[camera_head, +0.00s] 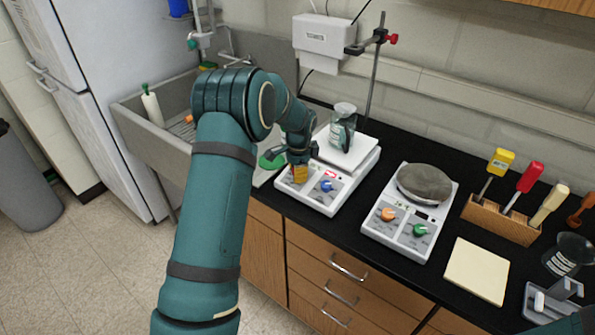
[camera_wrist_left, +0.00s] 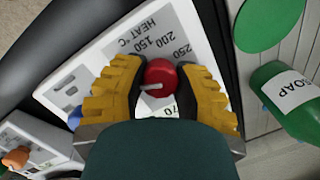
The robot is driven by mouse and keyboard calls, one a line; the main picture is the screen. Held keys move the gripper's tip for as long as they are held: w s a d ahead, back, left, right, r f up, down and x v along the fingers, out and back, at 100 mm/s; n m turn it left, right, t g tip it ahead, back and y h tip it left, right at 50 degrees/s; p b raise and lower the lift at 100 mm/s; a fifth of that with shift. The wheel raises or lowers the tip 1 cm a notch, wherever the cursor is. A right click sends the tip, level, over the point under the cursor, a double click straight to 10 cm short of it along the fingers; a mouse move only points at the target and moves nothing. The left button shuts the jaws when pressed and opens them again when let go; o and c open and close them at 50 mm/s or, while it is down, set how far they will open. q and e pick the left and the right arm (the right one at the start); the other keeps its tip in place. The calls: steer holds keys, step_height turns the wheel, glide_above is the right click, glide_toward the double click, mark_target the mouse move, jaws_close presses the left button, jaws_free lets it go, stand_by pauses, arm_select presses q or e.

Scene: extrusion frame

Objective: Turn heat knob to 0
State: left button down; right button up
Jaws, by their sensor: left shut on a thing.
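The red heat knob (camera_wrist_left: 160,78) is on the white hotplate's front panel, beside print reading HEAT °C with 150, 200 and 250. Its white pointer mark points to the left in the left wrist view. My left gripper (camera_wrist_left: 159,72) is shut on the knob, with a yellow finger on each side. In the head view the left gripper (camera_head: 299,174) is over the left end of the panel of the hotplate (camera_head: 352,178), and the knob is hidden there. My right gripper is not in view; only a bit of teal arm shows at the lower right.
A blue knob (camera_head: 326,186) sits just right of the gripper. A beaker (camera_head: 342,125) stands on the hotplate. A green soap bottle (camera_wrist_left: 290,95) is close by. A second hotplate (camera_head: 401,238) with orange and green knobs stands to the right. The sink (camera_head: 150,135) is left.

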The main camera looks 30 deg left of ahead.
arm_select(q)
steer(key=n+h, duration=0.1)
steer(key=n, duration=0.4)
steer(key=shift+w+n, duration=0.1)
steer(key=shift+n, duration=0.3)
steer(key=shift+r+n+g+h, duration=0.1)
steer(key=shift+n+g+h, duration=0.2)
steer(key=shift+n, duration=2.1)
steer(key=c, duration=0.6)
jaws_free()
steer(key=shift+c, duration=0.2)
step_height(320, 180, up, 12)
steer(key=shift+s+a, duration=0.35)
